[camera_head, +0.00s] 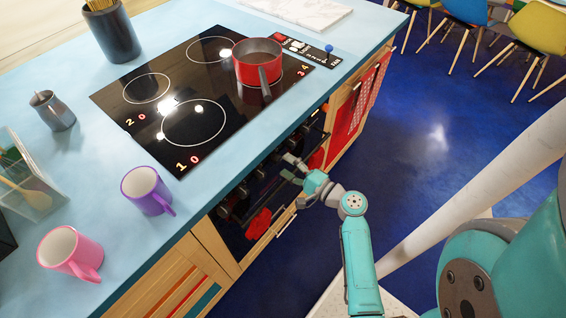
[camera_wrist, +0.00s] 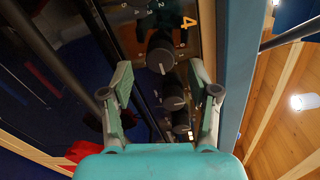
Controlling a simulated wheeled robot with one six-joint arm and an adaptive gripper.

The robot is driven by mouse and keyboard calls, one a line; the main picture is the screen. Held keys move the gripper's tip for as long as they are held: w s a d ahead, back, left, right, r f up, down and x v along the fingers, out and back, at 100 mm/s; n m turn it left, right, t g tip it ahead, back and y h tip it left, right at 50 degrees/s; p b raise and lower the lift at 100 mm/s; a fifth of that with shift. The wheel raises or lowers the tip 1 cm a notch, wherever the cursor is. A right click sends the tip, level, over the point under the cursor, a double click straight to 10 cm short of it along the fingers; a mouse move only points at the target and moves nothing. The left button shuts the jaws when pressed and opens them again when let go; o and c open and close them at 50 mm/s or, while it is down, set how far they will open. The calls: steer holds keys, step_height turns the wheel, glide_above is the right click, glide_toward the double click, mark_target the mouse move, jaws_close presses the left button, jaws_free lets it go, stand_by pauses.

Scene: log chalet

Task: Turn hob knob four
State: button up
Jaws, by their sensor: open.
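Hob knob four (camera_wrist: 160,52) is a dark round knob beside an orange number 4 on the black front panel in the wrist view. My gripper (camera_wrist: 161,68) is open, with one finger on each side of this knob. I cannot tell how far the fingertips are from the panel, and no contact shows. In the head view my gripper (camera_head: 290,167) is at the front of the oven, below the worktop edge, and hides knob four. The black glass hob (camera_head: 155,110) shows red digits by its rings; zones 1 and 2 read 0.
More dark knobs (camera_wrist: 173,98) line the panel close by. A red saucepan (camera_head: 258,62) stands on the hob, its handle pointing toward the front edge. A purple mug (camera_head: 146,190) and a pink mug (camera_head: 70,252) stand on the blue worktop (camera_head: 215,180). A red cloth (camera_head: 259,223) hangs at the oven front.

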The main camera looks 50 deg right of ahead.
steer(key=shift+s+d, duration=0.1)
steer(key=shift+s, duration=2.3)
steer(key=s+a+f+n+g+h, duration=0.1)
steer(key=s+a+f+n+g, duration=0.3)
steer(key=a, duration=0.4)
steer(key=s+a+f+n+g+h, duration=0.1)
steer(key=s+a+f+n, duration=0.15)
steer(key=s+a, duration=0.5)
steer(key=s+a+r+n+t, duration=0.1)
steer(key=s+a+r+n, duration=0.2)
steer(key=s+r+n, duration=0.3)
steer(key=s+a+r+n+t+y, duration=0.1)
steer(key=s+a+r+n, duration=0.2)
steer(key=s+r+n, duration=0.3)
step_height(320, 180, up, 4)
steer(key=shift+s+a+r+n, duration=0.15)
steer(key=shift+s+n, duration=0.1)
steer(key=shift+n, duration=0.6)
